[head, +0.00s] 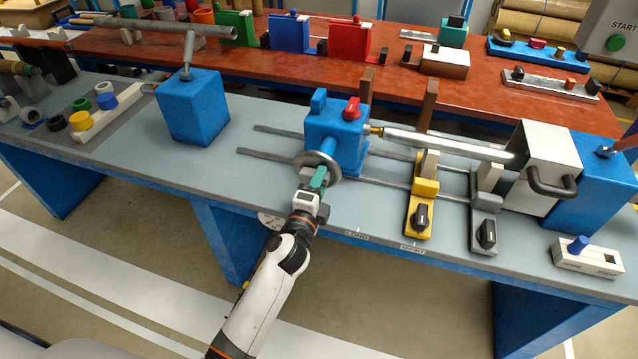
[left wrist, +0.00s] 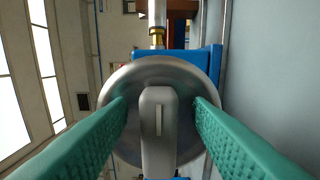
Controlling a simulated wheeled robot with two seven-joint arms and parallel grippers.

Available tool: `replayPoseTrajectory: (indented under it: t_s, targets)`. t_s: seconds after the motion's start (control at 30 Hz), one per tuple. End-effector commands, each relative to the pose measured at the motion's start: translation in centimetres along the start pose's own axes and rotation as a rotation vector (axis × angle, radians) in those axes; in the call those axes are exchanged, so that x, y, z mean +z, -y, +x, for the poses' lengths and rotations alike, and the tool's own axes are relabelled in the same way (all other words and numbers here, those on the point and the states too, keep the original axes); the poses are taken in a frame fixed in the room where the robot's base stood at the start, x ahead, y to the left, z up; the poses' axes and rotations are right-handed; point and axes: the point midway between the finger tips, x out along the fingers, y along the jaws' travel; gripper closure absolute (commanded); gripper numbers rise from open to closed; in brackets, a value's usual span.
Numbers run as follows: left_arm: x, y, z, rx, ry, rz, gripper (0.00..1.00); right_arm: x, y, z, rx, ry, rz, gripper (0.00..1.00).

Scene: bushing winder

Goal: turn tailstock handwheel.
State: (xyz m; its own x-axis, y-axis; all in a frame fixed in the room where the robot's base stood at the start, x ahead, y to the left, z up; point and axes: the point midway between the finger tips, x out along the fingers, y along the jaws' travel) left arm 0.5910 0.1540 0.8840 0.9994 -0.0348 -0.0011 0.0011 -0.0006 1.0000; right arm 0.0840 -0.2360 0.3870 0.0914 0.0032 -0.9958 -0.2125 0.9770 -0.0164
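The tailstock (head: 345,138) is a blue block with a red lever (head: 352,106) on top. Its handwheel (head: 305,160) is a round grey metal disc on the near side, on a blue shaft. My left gripper (head: 319,178) is right at the handwheel. In the left wrist view the disc (left wrist: 125,85) fills the middle, with a grey bar-shaped piece (left wrist: 158,130) in front of it. The green fingers of the left gripper (left wrist: 160,108) stand apart on both sides of this bar, with visible gaps. The fingertips are near or at the disc face; contact cannot be told. My right gripper is not in view.
A pale rod (head: 450,142) runs from the tailstock to a white and blue head (head: 545,150) at the right. Yellow (head: 424,190) and grey (head: 485,205) clamps with black knobs stand on the rails. A blue block (head: 195,105) stands at the left. Bench space left of the handwheel is clear.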

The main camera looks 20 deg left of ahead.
Motion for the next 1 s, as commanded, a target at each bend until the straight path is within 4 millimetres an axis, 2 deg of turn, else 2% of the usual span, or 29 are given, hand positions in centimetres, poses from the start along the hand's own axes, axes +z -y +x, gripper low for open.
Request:
replayPoseTrajectory:
  t_s: [0.23, 0.37, 0.8, 1.0]
  targets:
    - [0.0, 0.0, -0.1, 0.000, 0.000, -0.001, 0.55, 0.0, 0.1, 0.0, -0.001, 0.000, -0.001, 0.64]
    - [0.0, 0.1, -1.2, -0.001, -0.001, 0.000, 0.55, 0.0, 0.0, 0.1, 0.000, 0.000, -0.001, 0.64]
    - [0.0, 0.3, -9.9, -0.002, -0.001, 0.000, 0.55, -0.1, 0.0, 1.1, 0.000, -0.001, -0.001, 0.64]
    - [0.0, 0.1, -11.8, 0.000, 0.000, -0.001, 0.55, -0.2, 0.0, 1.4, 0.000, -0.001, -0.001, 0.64]
